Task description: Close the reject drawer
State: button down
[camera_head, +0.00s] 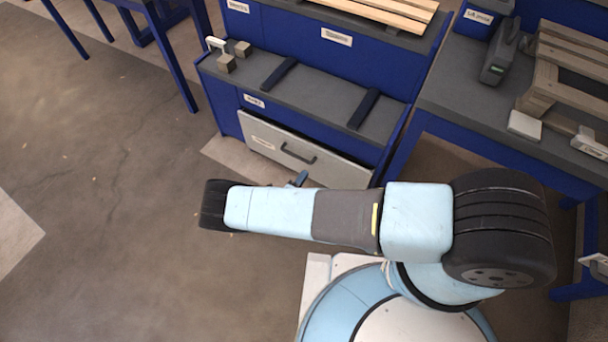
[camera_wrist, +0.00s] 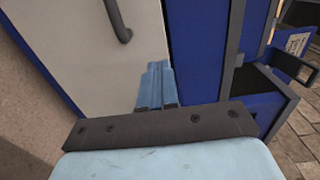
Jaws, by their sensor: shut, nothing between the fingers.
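The reject drawer (camera_head: 268,132) has a pale grey front with a small label at its left and a dark bar handle (camera_head: 297,154). In the wrist view the drawer front (camera_wrist: 72,45) fills the upper left, with the handle (camera_wrist: 118,22) at the top. My gripper (camera_wrist: 157,72) is shut and empty, its light blue fingers together in front of the drawer front, right of the handle. I cannot tell whether they touch it. In the head view my arm partly hides the gripper (camera_head: 300,178).
The dark grey bench top (camera_head: 320,95) above the drawer carries two dark bars and small blocks. A second blue table (camera_head: 470,100) stands at the right with a wooden pallet (camera_head: 570,60) and a dark handheld tool (camera_head: 500,52). The floor at the left is clear.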

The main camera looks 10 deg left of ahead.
aim_at(319, 152)
jog(key=x, duration=1.1)
jog(key=shift+w+d, duration=0.1)
jog(key=shift+w, duration=0.1)
